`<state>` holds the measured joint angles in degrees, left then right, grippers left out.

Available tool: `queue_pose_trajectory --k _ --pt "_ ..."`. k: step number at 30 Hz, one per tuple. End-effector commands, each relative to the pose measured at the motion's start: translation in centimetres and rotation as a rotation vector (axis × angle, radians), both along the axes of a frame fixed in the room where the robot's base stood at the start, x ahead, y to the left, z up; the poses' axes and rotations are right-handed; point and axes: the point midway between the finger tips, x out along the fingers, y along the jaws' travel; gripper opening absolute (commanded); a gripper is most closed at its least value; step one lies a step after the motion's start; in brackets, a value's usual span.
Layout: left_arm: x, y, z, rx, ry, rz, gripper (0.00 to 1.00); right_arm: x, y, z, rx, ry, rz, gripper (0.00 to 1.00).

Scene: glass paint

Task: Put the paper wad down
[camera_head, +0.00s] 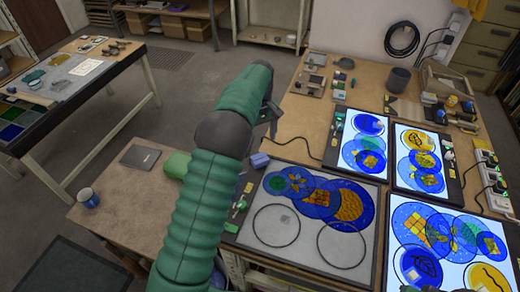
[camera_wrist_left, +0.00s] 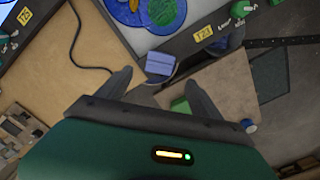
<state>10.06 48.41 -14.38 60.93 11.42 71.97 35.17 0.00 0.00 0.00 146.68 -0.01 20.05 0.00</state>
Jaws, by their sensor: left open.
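My left gripper (camera_wrist_left: 158,82) is open and empty. In the head view my left gripper (camera_head: 270,118) is partly hidden behind my forearm, above the bench's left edge. My right gripper is in neither view.
A black cable (camera_wrist_left: 88,52) crosses the bench.

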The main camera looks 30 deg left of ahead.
Motion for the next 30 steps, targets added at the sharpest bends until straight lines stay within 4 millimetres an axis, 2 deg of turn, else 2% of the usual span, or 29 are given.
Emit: queue_pose_trajectory --k 5,8,11,14,15,18,21,24,30 --pt "-0.7 -0.8 1.1 -0.001 -0.011 -0.039 0.75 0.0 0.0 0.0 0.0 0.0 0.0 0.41" --pt "-2.7 -3.0 1.0 -0.001 -0.041 -0.146 0.75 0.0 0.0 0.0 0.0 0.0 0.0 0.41" --pt "-6.2 -6.5 0.5 0.012 -0.085 -0.321 0.75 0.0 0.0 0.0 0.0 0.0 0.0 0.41" --pt "-10.8 -10.2 -0.4 0.037 -0.128 -0.521 0.75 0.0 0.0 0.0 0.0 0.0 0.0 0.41" --pt "-12.9 -11.6 -0.9 0.048 -0.143 -0.605 0.75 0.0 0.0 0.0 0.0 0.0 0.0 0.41" --pt "-18.0 -14.3 -2.1 0.079 -0.178 -0.796 0.75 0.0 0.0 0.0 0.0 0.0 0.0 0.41" --pt "-21.8 -15.9 -3.2 0.105 -0.201 -0.935 0.75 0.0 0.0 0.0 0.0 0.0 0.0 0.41" --pt "-23.8 -16.6 -3.7 0.119 -0.213 -1.006 0.75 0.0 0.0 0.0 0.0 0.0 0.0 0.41" --pt "-24.2 -16.7 -3.9 0.121 -0.214 -1.022 0.75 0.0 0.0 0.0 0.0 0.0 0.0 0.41"
